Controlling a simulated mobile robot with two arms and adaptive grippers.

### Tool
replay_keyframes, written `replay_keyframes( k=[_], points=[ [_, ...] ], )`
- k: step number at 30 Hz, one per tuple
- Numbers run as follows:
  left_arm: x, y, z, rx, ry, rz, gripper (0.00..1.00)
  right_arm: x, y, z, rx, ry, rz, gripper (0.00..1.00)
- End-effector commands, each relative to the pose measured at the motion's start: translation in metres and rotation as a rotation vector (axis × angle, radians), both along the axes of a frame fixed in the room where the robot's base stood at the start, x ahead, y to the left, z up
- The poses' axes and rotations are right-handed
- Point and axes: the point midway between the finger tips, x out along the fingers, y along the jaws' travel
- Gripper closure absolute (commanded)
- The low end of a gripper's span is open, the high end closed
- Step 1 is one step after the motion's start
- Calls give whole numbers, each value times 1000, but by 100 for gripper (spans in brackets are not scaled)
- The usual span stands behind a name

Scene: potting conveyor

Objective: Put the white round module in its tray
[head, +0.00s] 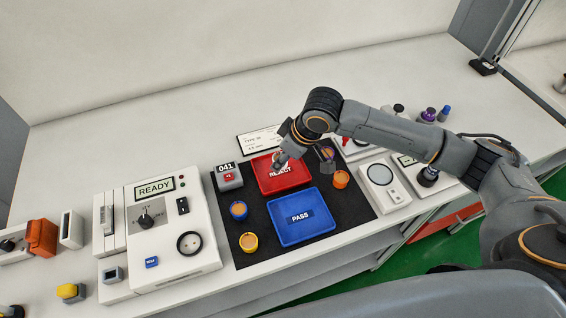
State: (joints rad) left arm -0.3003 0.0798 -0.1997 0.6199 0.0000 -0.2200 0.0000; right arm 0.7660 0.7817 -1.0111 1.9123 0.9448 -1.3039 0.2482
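The red tray marked REJECT (265,183) and the blue tray marked PASS (318,226) lie on a black mat. My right gripper (281,161) points down over the far part of the red tray. A small pale patch shows at its fingertips. It may be the white round module, but it is too small and too covered to be sure. I cannot tell whether the fingers are shut on it or whether it touches the tray. No other white round module shows clearly. My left gripper is not in view.
A tester marked READY (170,232) is to the left. A magnifier-like device (383,187) is to the right. The back of the bench is clear.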

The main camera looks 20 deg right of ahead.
Motion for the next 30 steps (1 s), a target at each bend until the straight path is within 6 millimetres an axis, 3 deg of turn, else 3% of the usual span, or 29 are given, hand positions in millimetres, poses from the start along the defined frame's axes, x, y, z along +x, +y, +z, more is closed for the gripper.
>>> replay_keyframes(
  k=[9, 21, 22, 24, 25, 30],
  points=[
    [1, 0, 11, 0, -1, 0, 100, 5, -2, -34, -2, 3, 1, 100],
    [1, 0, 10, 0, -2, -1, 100, 5, -2, -41, 0, 1, 1, 100],
    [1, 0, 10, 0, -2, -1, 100, 5, -2, -42, -1, 1, 1, 61],
    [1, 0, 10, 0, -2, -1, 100, 5, -2, -41, -1, 1, 1, 47],
    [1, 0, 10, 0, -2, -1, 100, 5, -2, -41, -1, 1, 1, 41],
    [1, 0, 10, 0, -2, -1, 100, 5, -2, -41, -1, 1, 1, 41]
  ],
)
